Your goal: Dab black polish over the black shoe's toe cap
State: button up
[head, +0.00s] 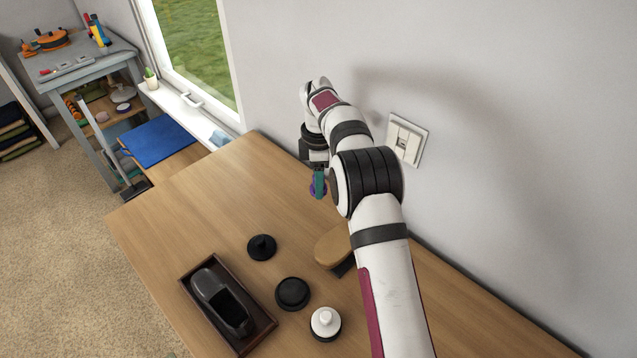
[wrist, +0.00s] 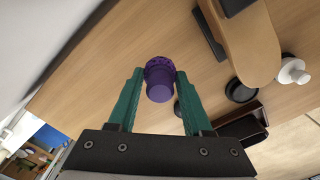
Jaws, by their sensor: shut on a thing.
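The black shoe (head: 211,287) lies in a dark tray (head: 266,335) at the front of the table, toe to the upper left. My gripper (head: 318,187) is high over the table's back part near the wall, away from the shoe. In the wrist view its green fingers (wrist: 158,78) are shut on a purple round, knob-like thing (wrist: 160,82). A black knobbed dauber (head: 261,247) stands right of the shoe's toe. A round black tin-like piece (head: 292,293) sits right of the tray. Polish inside it cannot be made out.
A white-knobbed dauber (head: 326,322) stands right of the black piece. A tan-backed brush (head: 334,246) lies partly behind my arm. The wall with a switch plate (head: 407,138) is close to my arm. The table's left back part is clear.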

jog(key=s+a+n, duration=0.4)
jog(key=s+a, duration=0.1)
jog(key=s, duration=0.3)
jog(key=n, duration=0.5)
send_over(292, 291)
notch_tip(292, 291, down, 5)
jog(key=shift+f, duration=0.95)
jog(key=shift+f, duration=0.6)
jog(key=shift+r, duration=0.1)
notch_tip(292, 291, up, 7)
dwell(0.6)
dwell(0.5)
